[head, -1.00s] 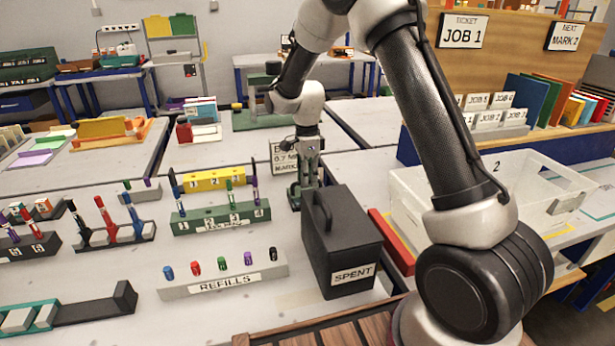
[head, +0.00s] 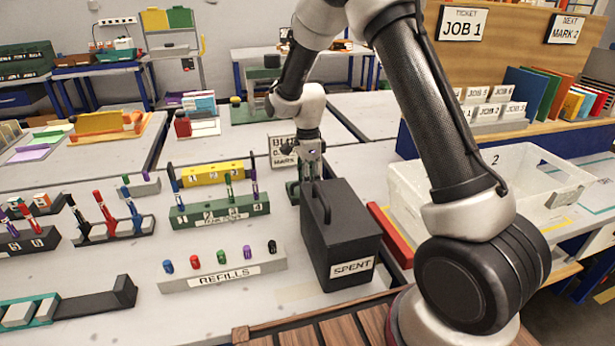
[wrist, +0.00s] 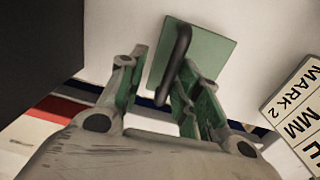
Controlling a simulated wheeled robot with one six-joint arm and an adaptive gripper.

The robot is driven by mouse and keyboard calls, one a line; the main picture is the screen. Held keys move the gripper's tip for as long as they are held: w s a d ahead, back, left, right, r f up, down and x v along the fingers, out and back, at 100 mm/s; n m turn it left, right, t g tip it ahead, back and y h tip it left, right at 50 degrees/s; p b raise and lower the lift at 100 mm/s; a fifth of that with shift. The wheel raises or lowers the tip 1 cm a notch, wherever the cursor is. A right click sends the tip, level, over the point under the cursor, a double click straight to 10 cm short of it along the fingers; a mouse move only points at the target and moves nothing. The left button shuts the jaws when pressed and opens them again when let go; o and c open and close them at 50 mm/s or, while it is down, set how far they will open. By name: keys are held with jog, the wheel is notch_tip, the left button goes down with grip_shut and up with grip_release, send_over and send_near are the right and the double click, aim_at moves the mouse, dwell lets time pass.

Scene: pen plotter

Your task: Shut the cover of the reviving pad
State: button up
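A green square plate with a dark curved handle (wrist: 172,62) shows beyond my fingers in the wrist view; I take the plate (wrist: 212,52) for the reviving pad's cover. My gripper (wrist: 167,62) is open, with one finger on each side of the handle and a gap visible. In the head view my gripper (head: 310,172) points down behind the black SPENT box, and its tips are hidden. A green edge (head: 292,192) shows beside it, low on the table. The pad's underside and hinge cannot be made out.
The black SPENT box (head: 338,245) stands close in front of my gripper. A BLUE MARK 2 sign (head: 283,151) stands just behind. The green pen rack (head: 215,214) and REFILLS block (head: 222,272) are to the left. A clear bin (head: 490,180) is at right.

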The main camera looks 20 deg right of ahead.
jog(key=shift+w+r, duration=0.1)
jog(key=shift+r, duration=0.15)
notch_tip(320, 180, up, 12)
jog(key=shift+w+f, duration=0.2)
jog(key=shift+w, duration=0.05)
dwell(0.3)
